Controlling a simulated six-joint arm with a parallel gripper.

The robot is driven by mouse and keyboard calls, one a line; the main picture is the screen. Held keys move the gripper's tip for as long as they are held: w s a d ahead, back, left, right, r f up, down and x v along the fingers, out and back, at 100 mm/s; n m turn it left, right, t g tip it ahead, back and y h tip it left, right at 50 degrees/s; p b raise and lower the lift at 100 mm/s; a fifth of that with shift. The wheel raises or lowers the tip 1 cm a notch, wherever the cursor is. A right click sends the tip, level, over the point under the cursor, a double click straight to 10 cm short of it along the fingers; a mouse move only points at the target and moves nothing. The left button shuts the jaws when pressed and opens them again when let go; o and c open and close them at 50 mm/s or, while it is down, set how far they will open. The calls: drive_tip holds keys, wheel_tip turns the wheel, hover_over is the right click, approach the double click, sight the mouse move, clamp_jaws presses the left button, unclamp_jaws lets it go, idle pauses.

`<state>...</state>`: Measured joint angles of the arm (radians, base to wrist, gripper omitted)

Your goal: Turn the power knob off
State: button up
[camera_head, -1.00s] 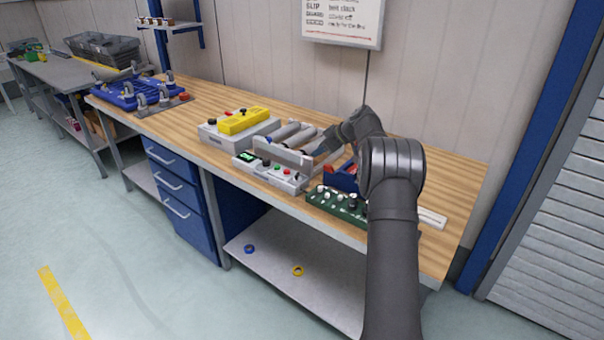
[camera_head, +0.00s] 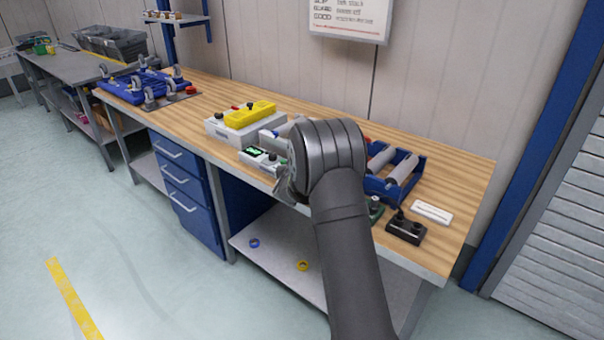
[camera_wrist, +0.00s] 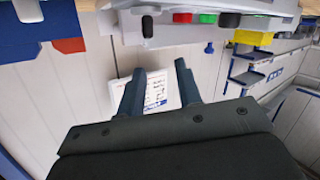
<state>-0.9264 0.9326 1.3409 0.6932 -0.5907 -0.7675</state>
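The grey control panel (camera_head: 257,156) with a green display sits at the bench's front edge in the head view. My arm covers its right part. In the wrist view, which looks upside down, its front runs along the top with a red button (camera_wrist: 182,18), a green button (camera_wrist: 207,18) and a black knob (camera_wrist: 229,20). Another black knob (camera_wrist: 147,27) sits left of the red button. I cannot tell which one is the power knob. My gripper (camera_wrist: 159,68) is open, its two dark fingers apart with nothing between them. The fingertips are apart from the knobs.
A yellow box (camera_head: 249,115) on a grey unit stands left of the panel. A blue tray with grey rollers (camera_head: 405,168), a black box (camera_head: 406,228) and a white strip (camera_head: 432,212) lie to the right. A blue rack (camera_head: 140,88) stands at the far left. The bench back is clear.

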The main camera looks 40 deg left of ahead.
drive_tip(key=s+d+f+m+t+h, duration=0.1)
drive_tip(key=s+d+f+m+t, duration=0.15)
drive_tip(key=s, duration=0.45)
drive_tip(key=s+d+f+m+t, duration=0.1)
drive_tip(key=s+d+f+m, duration=0.1)
drive_tip(key=s+d, duration=0.35)
drive_tip(key=x, duration=0.5)
drive_tip(key=a+x, duration=0.1)
drive_tip(key=x, duration=1)
drive_tip(key=shift+s+a+f, duration=0.1)
drive_tip(key=shift+a+f, duration=0.2)
drive_tip(key=shift+f, duration=0.05)
clamp_jaws()
